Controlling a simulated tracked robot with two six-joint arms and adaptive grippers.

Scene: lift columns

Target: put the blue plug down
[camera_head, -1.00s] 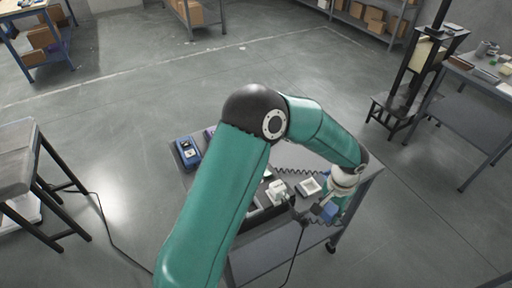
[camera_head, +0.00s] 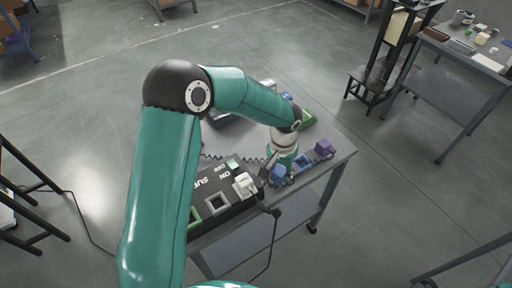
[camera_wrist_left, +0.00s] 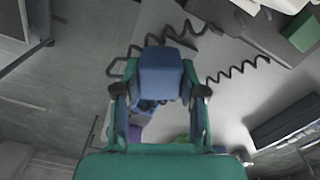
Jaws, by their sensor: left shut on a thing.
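The blue plug (camera_head: 279,174) is held at the end of my left arm, over the right part of the cart top. In the left wrist view the blue plug (camera_wrist_left: 160,75) sits between the two fingers of my left gripper (camera_wrist_left: 160,93), which is shut on it. In the head view my left gripper (camera_head: 283,163) is partly hidden by its own wrist. Whether the plug touches anything below it cannot be told. My right gripper is not in view.
The cart top (camera_head: 335,165) carries a dark strip (camera_head: 215,190) with a white plug (camera_head: 245,184) and a square socket (camera_head: 217,203). A purple block (camera_head: 323,149) and a green block (camera_head: 307,117) stand near the gripper. A coiled dark cord (camera_wrist_left: 240,70) lies close by.

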